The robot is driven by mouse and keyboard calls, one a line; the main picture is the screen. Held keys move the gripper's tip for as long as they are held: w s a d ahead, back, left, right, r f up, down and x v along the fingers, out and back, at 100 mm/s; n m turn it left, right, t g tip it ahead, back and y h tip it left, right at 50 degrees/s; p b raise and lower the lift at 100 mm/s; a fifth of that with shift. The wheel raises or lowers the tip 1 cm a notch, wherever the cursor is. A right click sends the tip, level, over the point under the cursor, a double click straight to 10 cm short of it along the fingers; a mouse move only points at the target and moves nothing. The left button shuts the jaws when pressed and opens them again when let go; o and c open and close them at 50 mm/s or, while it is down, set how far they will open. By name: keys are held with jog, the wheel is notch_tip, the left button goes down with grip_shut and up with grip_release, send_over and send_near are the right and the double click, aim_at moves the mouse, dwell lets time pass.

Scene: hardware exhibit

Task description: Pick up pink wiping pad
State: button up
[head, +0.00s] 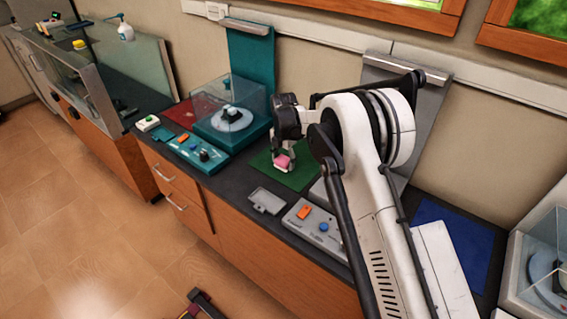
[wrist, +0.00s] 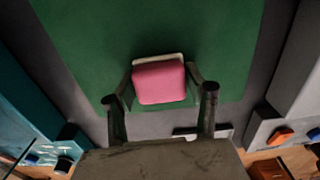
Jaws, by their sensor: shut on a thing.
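The pink wiping pad (head: 282,161) is at my gripper's fingertips, over the green mat (head: 299,180) on the dark counter. In the wrist view the pad (wrist: 159,82) has a pink face and a pale edge along its far side. My gripper (head: 283,165) points down, and its two fingers press on the left and right sides of the pad, so it is shut on it. The gripper also shows in the wrist view (wrist: 158,85). I cannot tell whether the pad touches the mat or is just above it.
A teal device with a clear cover (head: 230,112) and a teal control panel (head: 199,151) stand to the left. A grey control box (head: 316,222) and a small grey tray (head: 267,201) lie near the front edge. A blue mat (head: 452,240) lies to the right.

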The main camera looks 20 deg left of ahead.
aim_at(283, 159)
jog(key=shift+r, duration=0.1)
jog(key=shift+r, duration=0.6)
notch_tip(283, 159, up, 3)
jog(key=shift+b, duration=0.35)
jog(key=s+a+r+b, duration=0.1)
jog(key=s+a+r, duration=0.4)
jog(key=s, duration=0.5)
jog(key=shift+a+r, duration=0.4)
jog(key=shift+r, duration=0.4)
